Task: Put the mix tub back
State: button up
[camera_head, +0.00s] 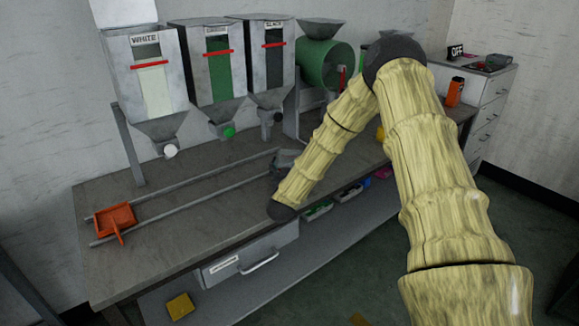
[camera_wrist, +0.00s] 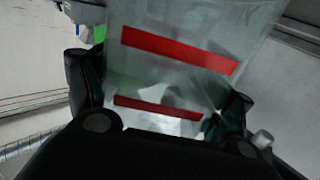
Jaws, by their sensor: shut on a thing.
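In the wrist view a clear, see-through tub (camera_wrist: 170,75) with two red bands stands between the dark fingers of my gripper (camera_wrist: 160,95). The fingers are shut on it, one on each side. Something pale shows low in the tub, but I cannot tell what it is. In the head view my gripper (camera_head: 287,160) is a dark shape over the bench, mostly behind my forearm. The tub cannot be made out there.
Three hoppers, white (camera_head: 150,85), green (camera_head: 215,75) and black (camera_head: 268,65), stand at the back of the bench (camera_head: 160,255). Two rails cross the bench, with an orange tray (camera_head: 115,218) at their left end. A green drum machine (camera_head: 325,65) stands right of the hoppers.

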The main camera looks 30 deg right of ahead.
jog(key=shift+f, duration=0.1)
jog(key=o, duration=1.4)
jog(key=shift+o, duration=0.2)
jog(key=b+v, duration=0.2)
jog(key=v, duration=1)
